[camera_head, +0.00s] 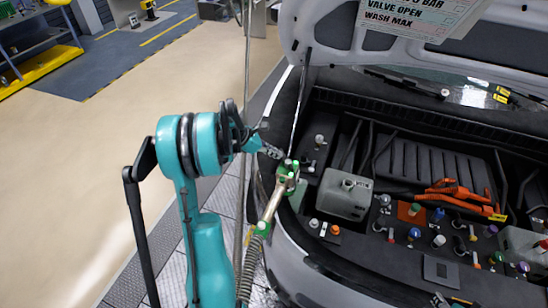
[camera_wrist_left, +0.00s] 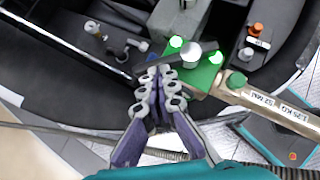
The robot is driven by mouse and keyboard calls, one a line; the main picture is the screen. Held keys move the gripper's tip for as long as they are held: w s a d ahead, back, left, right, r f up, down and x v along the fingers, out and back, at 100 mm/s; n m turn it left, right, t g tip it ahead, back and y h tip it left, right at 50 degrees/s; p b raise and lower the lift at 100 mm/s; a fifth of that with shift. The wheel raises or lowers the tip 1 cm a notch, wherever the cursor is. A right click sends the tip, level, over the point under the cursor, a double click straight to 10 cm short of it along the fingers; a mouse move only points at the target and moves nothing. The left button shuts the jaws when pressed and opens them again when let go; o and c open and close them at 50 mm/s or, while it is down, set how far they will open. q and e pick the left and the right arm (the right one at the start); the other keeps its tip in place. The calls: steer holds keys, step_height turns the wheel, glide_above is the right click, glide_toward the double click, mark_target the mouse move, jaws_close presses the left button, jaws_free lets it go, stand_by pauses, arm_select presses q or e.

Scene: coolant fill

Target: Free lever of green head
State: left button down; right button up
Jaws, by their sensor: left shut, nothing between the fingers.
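The green head (camera_head: 288,172) sits at the upper end of a pale labelled handle (camera_head: 271,206), at the left front edge of the engine bay. In the left wrist view the green head (camera_wrist_left: 200,76) shows bright green knobs and a grey round-ended bar (camera_wrist_left: 190,54), which may be its lever. My left gripper (camera_head: 277,154) is just at the upper left of the head. In the wrist view its fingers (camera_wrist_left: 154,76) are shut and empty, tips close beside the head's left edge; I cannot tell whether they touch. My right gripper is not in view.
A coiled hose (camera_head: 249,268) hangs below the handle. A grey reservoir (camera_head: 346,194) stands right of the head, with several coloured caps and orange cables (camera_head: 462,196) beyond. The raised hood (camera_head: 330,25) and its prop stand above. Open floor (camera_head: 100,150) lies left.

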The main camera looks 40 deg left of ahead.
mark_target(282, 151)
arm_select(q)
steer(key=shift+w+d+f+m+g+h+b, duration=0.15)
steer(key=shift+w+m+g+h+b, duration=0.25)
steer(key=shift+w+m+b, duration=0.5)
steer(key=shift+w+d+m+g+h, duration=0.1)
steer(key=shift+w+m+g+h, duration=0.35)
steer(key=shift+w+m, duration=0.2)
steer(key=shift+w+d, duration=0.1)
steer(key=shift+w, duration=0.05)
steer(key=shift+w+d, duration=0.1)
steer(key=shift+b, duration=0.3)
